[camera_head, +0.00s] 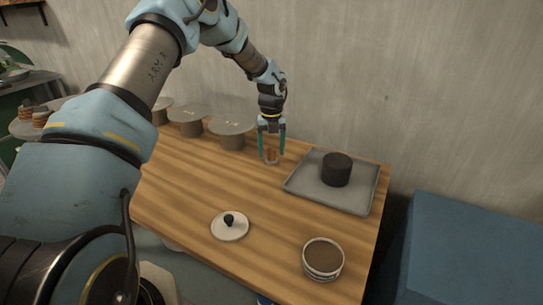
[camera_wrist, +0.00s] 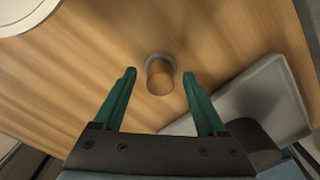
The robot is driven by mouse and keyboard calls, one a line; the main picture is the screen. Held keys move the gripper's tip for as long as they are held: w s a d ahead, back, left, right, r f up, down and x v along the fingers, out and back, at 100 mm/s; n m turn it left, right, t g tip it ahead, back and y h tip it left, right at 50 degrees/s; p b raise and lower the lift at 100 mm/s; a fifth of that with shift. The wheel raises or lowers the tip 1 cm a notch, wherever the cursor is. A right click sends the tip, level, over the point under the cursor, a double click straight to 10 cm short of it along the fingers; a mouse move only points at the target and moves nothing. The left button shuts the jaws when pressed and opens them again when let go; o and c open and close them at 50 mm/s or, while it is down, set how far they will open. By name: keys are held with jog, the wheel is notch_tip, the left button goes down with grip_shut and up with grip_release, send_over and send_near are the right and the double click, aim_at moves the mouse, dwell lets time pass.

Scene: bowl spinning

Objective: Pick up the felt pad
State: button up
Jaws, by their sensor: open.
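My gripper (camera_head: 271,156) is open, pointing down over the back part of the wooden table. In the wrist view its two green fingers (camera_wrist: 159,74) stand apart. A small round brown piece with a grey side (camera_wrist: 160,80) shows between the fingertips; it may be the felt pad, but I cannot tell for sure. In the head view this small piece (camera_head: 270,161) is partly hidden by the fingers. I cannot tell whether the fingers touch it. Nothing is visibly clamped.
A grey tray (camera_head: 296,184) with a dark cylinder (camera_head: 336,170) stands right of my gripper. Several grey round-topped stands (camera_head: 232,124) are at the back left. A white disc with a black knob (camera_head: 230,231) and a brown-filled tub (camera_head: 323,262) are in front. The middle of the table is clear.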

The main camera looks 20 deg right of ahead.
aim_at(272, 149)
jog(key=shift+c, duration=0.4)
grip_shut()
notch_tip(272, 149, up, 10)
jog(key=b, duration=0.2)
jog(key=shift+b, duration=0.35)
jog(key=c, duration=0.6)
grip_release()
grip_shut()
